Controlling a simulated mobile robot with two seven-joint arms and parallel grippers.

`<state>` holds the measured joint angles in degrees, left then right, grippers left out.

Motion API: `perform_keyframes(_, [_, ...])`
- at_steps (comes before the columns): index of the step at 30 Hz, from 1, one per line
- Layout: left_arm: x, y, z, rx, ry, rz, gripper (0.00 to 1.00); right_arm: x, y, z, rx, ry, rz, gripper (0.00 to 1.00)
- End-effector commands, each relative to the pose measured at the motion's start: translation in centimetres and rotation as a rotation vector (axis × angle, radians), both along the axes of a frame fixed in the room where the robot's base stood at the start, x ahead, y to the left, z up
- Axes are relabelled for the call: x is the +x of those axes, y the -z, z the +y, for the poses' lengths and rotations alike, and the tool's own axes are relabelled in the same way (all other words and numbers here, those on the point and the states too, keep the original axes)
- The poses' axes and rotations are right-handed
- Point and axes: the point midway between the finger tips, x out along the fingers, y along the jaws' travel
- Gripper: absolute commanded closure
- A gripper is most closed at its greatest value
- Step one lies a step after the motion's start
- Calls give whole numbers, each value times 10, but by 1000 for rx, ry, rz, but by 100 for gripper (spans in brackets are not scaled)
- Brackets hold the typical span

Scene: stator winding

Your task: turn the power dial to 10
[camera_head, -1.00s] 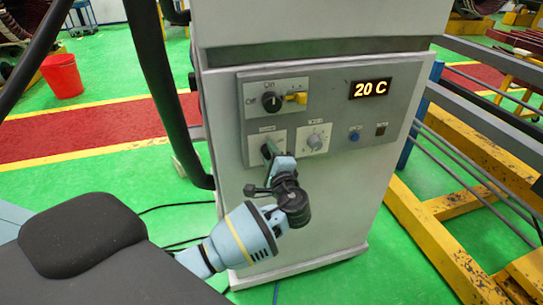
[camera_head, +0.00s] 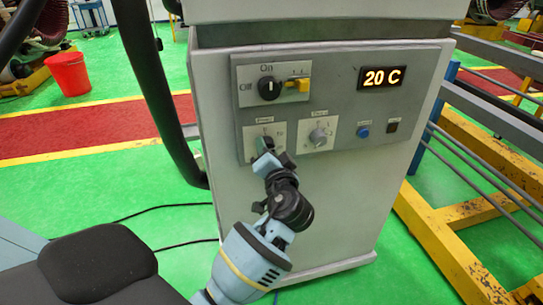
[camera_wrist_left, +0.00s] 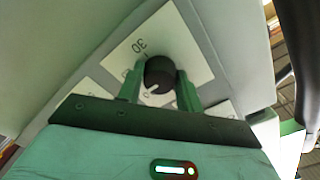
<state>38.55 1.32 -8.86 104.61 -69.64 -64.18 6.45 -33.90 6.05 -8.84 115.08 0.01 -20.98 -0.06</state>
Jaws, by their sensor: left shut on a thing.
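The power dial (camera_wrist_left: 158,73) is a dark round knob on a white plate, seen in the left wrist view between the two fingers of my left gripper (camera_wrist_left: 160,88). Its white pointer mark is toward the lower left of the picture. A "30" is printed on the plate above it; other numbers are covered by the fingers or too small to read. In the head view my left gripper (camera_head: 268,153) is at the "Power" plate (camera_head: 273,131) and mostly covers the dial. The gripper is shut on the dial. My right gripper is not in view.
The grey control panel (camera_head: 336,143) also has a black On/Off switch (camera_head: 269,88) with a yellow part (camera_head: 300,84), a second grey dial (camera_head: 318,136), a blue button (camera_head: 363,132) and a display (camera_head: 382,77) reading "20 C". Yellow frames (camera_head: 440,240) stand at right.

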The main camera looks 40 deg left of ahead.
Motion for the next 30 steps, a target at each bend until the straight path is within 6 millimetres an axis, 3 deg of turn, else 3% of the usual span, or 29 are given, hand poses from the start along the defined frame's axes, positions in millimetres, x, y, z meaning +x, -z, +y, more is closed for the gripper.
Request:
perform_keyframes(3, [0,6,-1,-72,0,-79,87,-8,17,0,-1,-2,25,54])
perform_keyframes(12, [0,3,-1,-220,0,-257,87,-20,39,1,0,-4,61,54])
perform_keyframes(30, [1,-2,-1,-324,3,-384,87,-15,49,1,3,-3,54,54])
